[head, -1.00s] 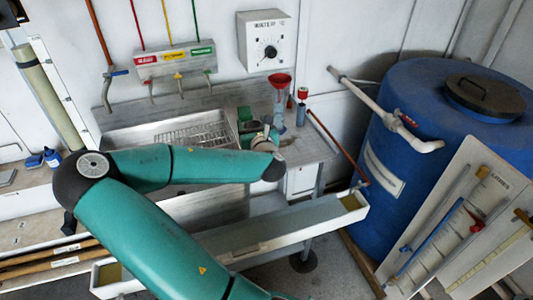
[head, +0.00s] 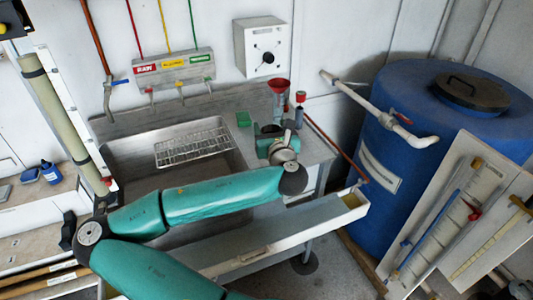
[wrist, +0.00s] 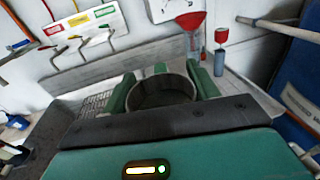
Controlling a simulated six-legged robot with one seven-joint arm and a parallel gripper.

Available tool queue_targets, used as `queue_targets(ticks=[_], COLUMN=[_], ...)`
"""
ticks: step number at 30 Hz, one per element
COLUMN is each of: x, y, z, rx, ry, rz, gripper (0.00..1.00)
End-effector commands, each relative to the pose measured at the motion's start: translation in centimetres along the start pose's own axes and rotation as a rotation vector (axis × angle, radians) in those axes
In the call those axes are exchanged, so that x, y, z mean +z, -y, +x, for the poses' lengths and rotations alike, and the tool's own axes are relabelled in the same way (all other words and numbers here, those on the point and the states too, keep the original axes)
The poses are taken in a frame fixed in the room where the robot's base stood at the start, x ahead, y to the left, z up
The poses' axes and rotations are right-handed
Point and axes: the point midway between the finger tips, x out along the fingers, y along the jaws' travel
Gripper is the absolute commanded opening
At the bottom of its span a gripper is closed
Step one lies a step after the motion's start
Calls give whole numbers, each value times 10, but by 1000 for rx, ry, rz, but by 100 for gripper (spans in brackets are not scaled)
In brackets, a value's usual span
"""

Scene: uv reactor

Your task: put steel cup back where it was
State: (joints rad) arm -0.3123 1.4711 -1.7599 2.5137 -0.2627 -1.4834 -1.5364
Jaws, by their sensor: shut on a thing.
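The steel cup (wrist: 160,97) shows in the wrist view as a round grey rim with a dark, empty-looking inside. My gripper (wrist: 162,88) is shut on it, with a green finger at its left and another at its right. The cup is upright or nearly so; its base is hidden. In the head view my gripper (head: 270,143) is over the counter (head: 316,146) just right of the sink, in front of the red funnel. The cup cannot be made out clearly there. Whether it touches the counter cannot be told.
The sink (head: 130,150) with a wire rack (head: 195,148) lies to the left. A red funnel (head: 278,87) and a small red-topped bottle (head: 300,107) stand behind my gripper. A green block (head: 243,119) is at the sink's back edge. A blue tank (head: 440,140) stands right.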

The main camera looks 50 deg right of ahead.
Motion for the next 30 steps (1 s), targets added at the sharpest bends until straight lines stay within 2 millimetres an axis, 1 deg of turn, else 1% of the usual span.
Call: queue_targets(ticks=[2, 5, 13, 18, 21, 26, 29, 30], x=[-3, -11, -36, -65, -77, -85, -96, -103], y=[-1, -2, -2, 0, 0, 0, 0, 0], z=[9, 30, 91, 118, 128, 136, 144, 143], rx=[4, 9, 8, 5, 4, 1, 3, 3], ry=[-2, -3, -3, -3, -2, 0, -3, -3], rz=[-2, -2, -2, -2, -1, -1, -1, -2], gripper=[23, 23, 23, 23, 23, 23, 23, 23])
